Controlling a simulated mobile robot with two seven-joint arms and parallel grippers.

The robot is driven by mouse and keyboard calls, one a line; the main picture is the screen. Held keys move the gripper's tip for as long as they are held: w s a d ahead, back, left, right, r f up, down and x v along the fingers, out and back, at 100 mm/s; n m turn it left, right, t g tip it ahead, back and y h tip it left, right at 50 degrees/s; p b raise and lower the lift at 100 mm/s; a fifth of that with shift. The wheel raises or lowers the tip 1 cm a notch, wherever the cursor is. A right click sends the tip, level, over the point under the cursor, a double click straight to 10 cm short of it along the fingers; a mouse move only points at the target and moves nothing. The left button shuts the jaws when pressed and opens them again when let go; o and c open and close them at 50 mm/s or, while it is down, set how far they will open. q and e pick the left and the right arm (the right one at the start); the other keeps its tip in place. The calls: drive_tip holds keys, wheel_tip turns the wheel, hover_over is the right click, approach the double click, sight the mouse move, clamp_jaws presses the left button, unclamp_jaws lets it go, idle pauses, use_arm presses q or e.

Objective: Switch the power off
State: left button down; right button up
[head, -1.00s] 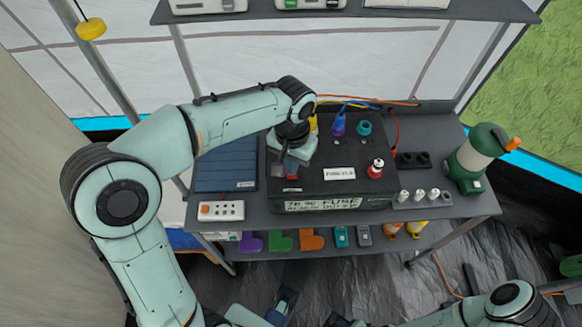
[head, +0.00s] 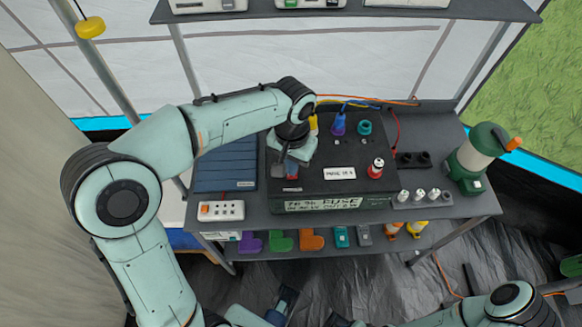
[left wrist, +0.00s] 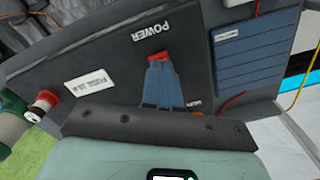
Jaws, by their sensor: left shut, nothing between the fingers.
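The black power box (head: 345,150) stands on the middle shelf, and its POWER label (left wrist: 150,32) shows upside down in the left wrist view. A red switch (left wrist: 159,56) sits on the box below that label. My left gripper (head: 291,176) is over the front left part of the box. Its blue fingers (left wrist: 161,68) are shut and empty, with their tips at the red switch, covering part of it. Whether they touch it and how the switch is set cannot be told. My right arm (head: 508,300) shows at the bottom right; its jaws cannot be made out clearly.
A white power strip (head: 221,210) and a blue ribbed panel (head: 226,165) lie left of the box. A red knob (head: 376,168) and coloured plugs are on the box top. A green canister (head: 470,158) stands at the right. A shelf (head: 340,15) hangs above.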

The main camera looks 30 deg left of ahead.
use_arm(q)
drive_tip(key=shift+f+b, duration=0.55)
drive_tip(key=shift+f, duration=0.35)
use_arm(e)
drive_tip(key=shift+s+f, duration=0.15)
drive_tip(key=shift+f, duration=0.45)
use_arm(q)
wheel_tip(320, 180, up, 7)
drive_tip(key=p, duration=0.6)
drive_tip(key=shift+r, duration=0.1)
use_arm(e)
wheel_tip(320, 180, up, 6)
drive_tip(key=w, duration=0.2)
